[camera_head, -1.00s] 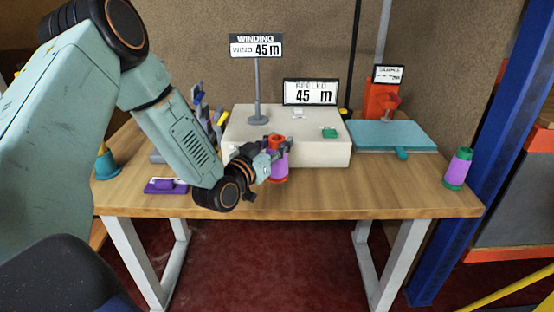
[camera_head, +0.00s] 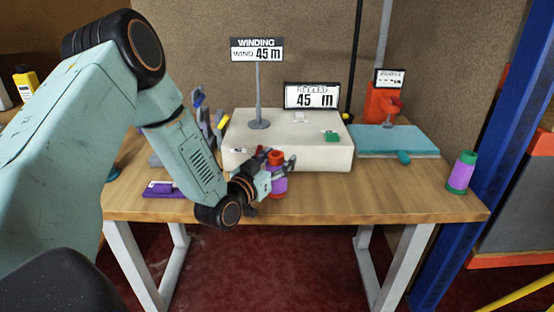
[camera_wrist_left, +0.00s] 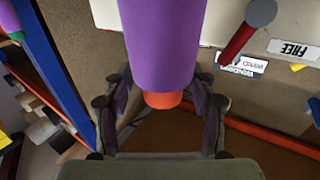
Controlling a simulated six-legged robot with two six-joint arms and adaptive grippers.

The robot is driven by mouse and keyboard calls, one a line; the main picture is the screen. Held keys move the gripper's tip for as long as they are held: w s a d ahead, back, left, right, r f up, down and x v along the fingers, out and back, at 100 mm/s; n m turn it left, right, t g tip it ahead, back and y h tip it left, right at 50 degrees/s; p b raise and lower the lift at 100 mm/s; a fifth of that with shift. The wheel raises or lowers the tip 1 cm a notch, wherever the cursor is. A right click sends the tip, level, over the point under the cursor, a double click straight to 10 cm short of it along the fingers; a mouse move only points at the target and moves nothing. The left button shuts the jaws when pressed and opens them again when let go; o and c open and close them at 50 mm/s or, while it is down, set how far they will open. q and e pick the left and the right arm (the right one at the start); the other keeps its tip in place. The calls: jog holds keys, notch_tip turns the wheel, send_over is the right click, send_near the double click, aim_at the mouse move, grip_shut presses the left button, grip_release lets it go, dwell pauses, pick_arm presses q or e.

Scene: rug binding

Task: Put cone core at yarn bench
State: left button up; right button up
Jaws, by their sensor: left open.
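A purple cone with a red core end (camera_head: 277,176) stands upright on the wooden yarn bench (camera_head: 350,200), in front of the pale box. In the left wrist view the purple cone (camera_wrist_left: 163,45) and its red-orange end (camera_wrist_left: 163,99) lie between the two fingers. My left gripper (camera_head: 276,161) is open around the cone's upper part, one finger on each side; gaps show beside the cone in the wrist view. Contact is not visible. A second purple cone with green ends (camera_head: 461,172) stands at the bench's right end. My right gripper is not in view.
The pale winding box (camera_head: 310,158) with a "45 m" display (camera_head: 312,96) stands behind the cone. A teal slab (camera_head: 395,140) lies right of it. A purple item (camera_head: 165,189) lies left. Bench front right is clear.

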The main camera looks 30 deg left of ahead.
pick_arm(q)
jog(key=shift+a+r, duration=0.1)
jog(key=shift+a, duration=0.05)
jog(key=shift+s, duration=0.25)
jog(key=s+p, duration=0.4)
jog(key=s, duration=0.8)
jog(key=s+d+f+g+h, duration=0.1)
jog(key=s+d+f+g, duration=0.4)
jog(key=f, duration=0.3)
jog(key=s+d+f+g+h, duration=0.1)
jog(key=s+d+f+g, duration=0.3)
jog(key=d+f, duration=0.3)
jog(key=s+f+g+y, duration=0.1)
jog(key=s+f+g, duration=0.2)
jog(key=s, duration=0.6)
jog(key=s+f+g+y, duration=0.1)
jog(key=s+f+g, duration=0.3)
jog(key=s, duration=0.6)
jog(key=shift+s+d+g, duration=0.2)
jog(key=shift+d+g, duration=0.2)
jog(key=shift+g, duration=0.6)
